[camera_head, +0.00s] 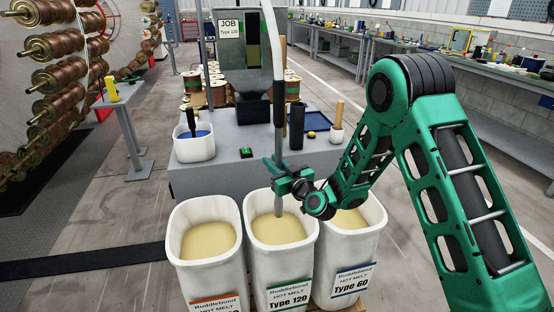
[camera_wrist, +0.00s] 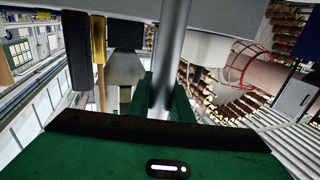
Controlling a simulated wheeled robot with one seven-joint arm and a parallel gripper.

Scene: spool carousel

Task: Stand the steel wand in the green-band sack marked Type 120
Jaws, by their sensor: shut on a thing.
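The steel wand (camera_head: 278,142) is a long, thin grey tube, nearly upright. My gripper (camera_head: 282,178) is shut on its lower part. The wand (camera_wrist: 170,50) also shows in the wrist view, between the green fingers (camera_wrist: 166,100). The green-band sack marked Type 120 (camera_head: 283,279) is the middle of three white sacks and holds pale yellow granules (camera_head: 279,230). The wand's lower end shows inside the sack's mouth, against the granules; I cannot tell whether it is sunk in them or just above. A dark hose-like length (camera_head: 277,95) continues at the wand's top.
An orange-band sack (camera_head: 208,283) stands left and the blue-band Type 60 sack (camera_head: 348,275) right, partly behind my arm. Behind is a grey bench (camera_head: 235,180) with a white tub (camera_head: 194,150), a black cylinder (camera_head: 296,126) and a hopper with a JOB Type 120 card (camera_head: 230,27).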

